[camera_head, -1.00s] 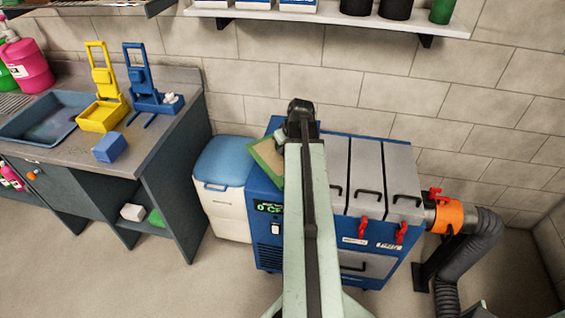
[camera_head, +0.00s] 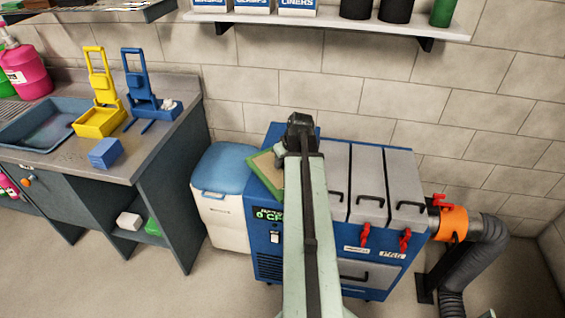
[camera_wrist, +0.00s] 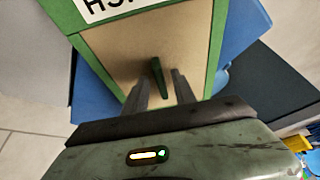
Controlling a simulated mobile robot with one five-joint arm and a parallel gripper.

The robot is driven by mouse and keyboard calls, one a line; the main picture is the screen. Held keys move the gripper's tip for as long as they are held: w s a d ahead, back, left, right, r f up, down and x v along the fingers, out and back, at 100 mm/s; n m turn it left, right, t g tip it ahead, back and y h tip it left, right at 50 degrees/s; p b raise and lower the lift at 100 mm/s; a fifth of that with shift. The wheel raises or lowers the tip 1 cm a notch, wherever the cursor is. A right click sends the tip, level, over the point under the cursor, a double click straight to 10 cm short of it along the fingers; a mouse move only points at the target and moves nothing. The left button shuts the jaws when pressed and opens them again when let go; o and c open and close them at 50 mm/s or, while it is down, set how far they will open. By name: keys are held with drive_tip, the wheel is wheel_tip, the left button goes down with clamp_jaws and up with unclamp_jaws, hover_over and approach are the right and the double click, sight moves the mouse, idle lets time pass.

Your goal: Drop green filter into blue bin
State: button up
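The green filter is a green-framed panel with a tan face; it shows in the wrist view (camera_wrist: 120,52) and, partly hidden by my arm, in the head view (camera_head: 263,172). My gripper (camera_wrist: 160,82) has its two fingers on either side of the filter's green handle and appears shut on it. In the head view my gripper and the tilted filter are over the left end of the blue machine. A white bin with a blue top (camera_head: 226,165), the likeliest blue bin, stands on the floor just left of the machine, close to the filter. Its inside cannot be seen.
The blue machine (camera_head: 268,243) has grey panels with black handles and red latches. An orange collar (camera_head: 452,224) and grey hose are at its right. A counter (camera_head: 150,145) with a sink and yellow and blue holders stands left. A shelf (camera_head: 330,18) hangs above.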

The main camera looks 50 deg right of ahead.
drive_tip(key=p+v, duration=1.1)
drive_tip(key=v, duration=0.1)
drive_tip(key=shift+r, duration=0.15)
